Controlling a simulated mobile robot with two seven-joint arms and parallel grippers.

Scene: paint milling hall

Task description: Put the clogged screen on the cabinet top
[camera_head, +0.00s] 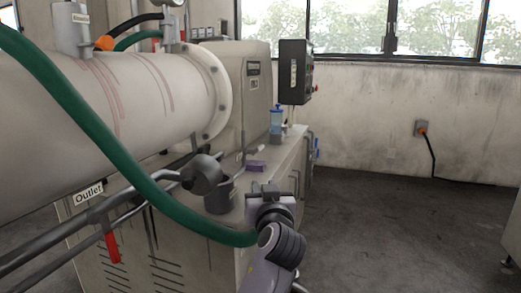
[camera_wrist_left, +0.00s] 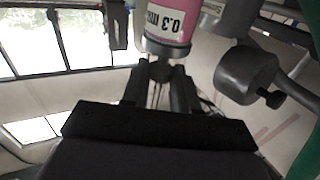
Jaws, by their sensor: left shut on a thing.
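My left gripper (camera_head: 270,190) is low in the middle of the head view, over the near edge of the cabinet top (camera_head: 290,150). My right gripper is not in view.
The big mill cylinder (camera_head: 150,95), a green hose (camera_head: 95,125) and grey outlet pipe (camera_head: 70,233) crowd the left.

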